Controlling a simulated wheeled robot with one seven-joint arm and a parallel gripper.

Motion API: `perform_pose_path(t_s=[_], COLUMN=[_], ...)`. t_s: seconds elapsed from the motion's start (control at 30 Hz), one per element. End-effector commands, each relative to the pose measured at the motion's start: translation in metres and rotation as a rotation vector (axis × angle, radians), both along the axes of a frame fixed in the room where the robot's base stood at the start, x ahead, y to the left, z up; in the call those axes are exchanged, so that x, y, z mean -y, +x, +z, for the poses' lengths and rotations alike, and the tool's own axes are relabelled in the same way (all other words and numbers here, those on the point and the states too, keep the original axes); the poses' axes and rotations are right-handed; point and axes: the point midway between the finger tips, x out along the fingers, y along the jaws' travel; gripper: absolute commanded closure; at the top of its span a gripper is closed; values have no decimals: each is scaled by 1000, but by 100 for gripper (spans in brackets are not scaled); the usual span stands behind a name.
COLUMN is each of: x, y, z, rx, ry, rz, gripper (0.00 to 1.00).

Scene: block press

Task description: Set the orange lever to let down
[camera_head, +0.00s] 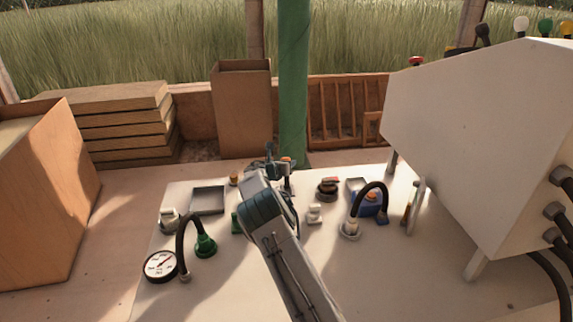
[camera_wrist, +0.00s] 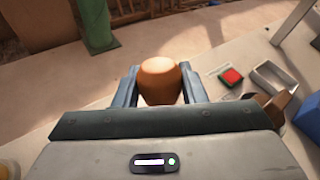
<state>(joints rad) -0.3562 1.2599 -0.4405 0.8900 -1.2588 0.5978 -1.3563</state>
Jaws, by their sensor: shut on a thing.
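The orange lever's rounded knob (camera_wrist: 159,80) sits between the two fingers of my gripper (camera_wrist: 158,88) in the wrist view, and the fingers are shut on it. In the head view my gripper (camera_head: 280,162) is at the far edge of the pale panel, near the green post. Only a small bit of the orange knob (camera_head: 287,160) shows there. The lever's shaft, its base and any position marks are hidden by my gripper, so I cannot tell its setting.
A red button (camera_wrist: 231,76) and a grey tray (camera_wrist: 278,80) lie right of the knob in the wrist view. The green post (camera_head: 293,80) stands just behind my gripper. A large white housing (camera_head: 480,130) fills the right. A pressure gauge (camera_head: 160,266) is at front left.

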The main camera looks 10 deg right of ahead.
Motion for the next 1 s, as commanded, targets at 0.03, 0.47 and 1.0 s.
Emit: perform_pose_path(t_s=[0.03,0.47,1.0], x=[-2,-2,-3], y=[2,3,0], z=[0,0,1], rx=[2,2,-1], ry=[1,2,0], rz=[4,3,2], gripper=[100,100,42])
